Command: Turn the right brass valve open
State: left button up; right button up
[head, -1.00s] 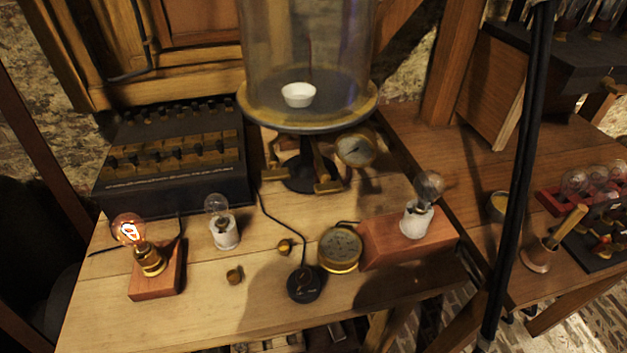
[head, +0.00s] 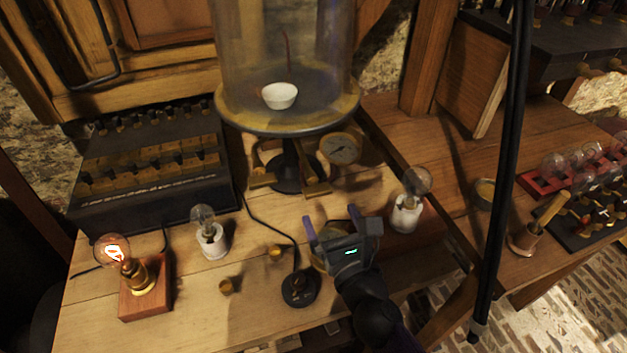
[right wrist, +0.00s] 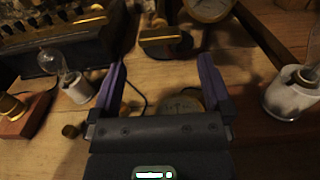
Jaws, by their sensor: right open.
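The right brass valve (head: 316,184) sits under the bell jar's round plate, left of and below the pressure gauge (head: 342,149). In the right wrist view the valve (right wrist: 161,36) shows as a brass bar beyond the fingertips, in line with the gap between them. The left brass valve (head: 262,178) sits on the other side of the stand. My right gripper (head: 331,220) is open and empty, in front of the right valve and apart from it. Its two purple fingers show in the right wrist view (right wrist: 161,68). My left gripper is not in view.
The glass bell jar (head: 285,50) stands above the valves. A white-socketed bulb (head: 406,214) is right of my gripper. Another bulb (head: 210,240) and a lit lamp (head: 140,275) stand left. A black round base (head: 300,289) and its cord lie close by. A round dial is partly hidden below my gripper.

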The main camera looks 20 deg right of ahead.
aim_at(320, 194)
jog(key=w, duration=0.8)
jog(key=shift+a+b, duration=0.2)
jog(key=shift+b, duration=0.15)
jog(key=shift+w, duration=0.65)
jog(key=c, duration=1.1)
